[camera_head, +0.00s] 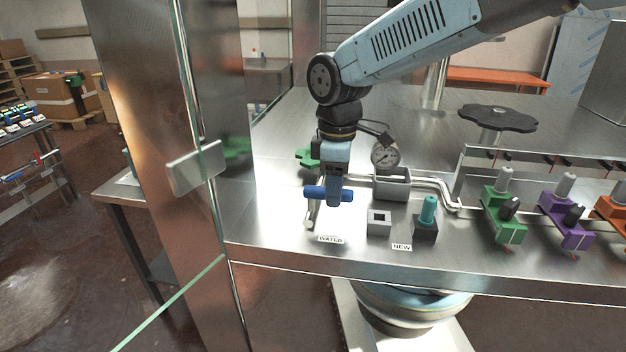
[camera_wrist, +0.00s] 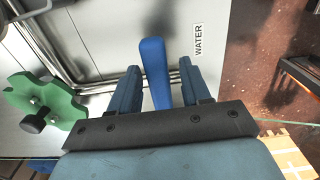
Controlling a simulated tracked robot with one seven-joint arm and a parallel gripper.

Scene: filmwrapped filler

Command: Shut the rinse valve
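A blue lever handle (camera_head: 313,191) sits by a pipe at the left of the steel counter, behind a label reading WATER (camera_head: 331,239). No label reading "rinse" is legible. My gripper (camera_head: 338,196) points down at the lever. In the wrist view the blue lever (camera_wrist: 154,62) lies between the two fingers of my gripper (camera_wrist: 158,72), with a gap at the right finger; contact at the left one is unclear. The fingers are apart. A green handwheel (camera_wrist: 42,100) is left of the gripper in the wrist view and partly hidden behind my arm in the head view (camera_head: 305,158).
A gauge (camera_head: 385,155) and grey box (camera_head: 392,186) stand right of my gripper. An empty grey block (camera_head: 379,223) and a teal-topped part (camera_head: 428,211) by the NEW label sit in front. A black handwheel (camera_head: 497,118) and coloured fixtures (camera_head: 503,208) are further right. A steel post (camera_head: 215,140) stands left.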

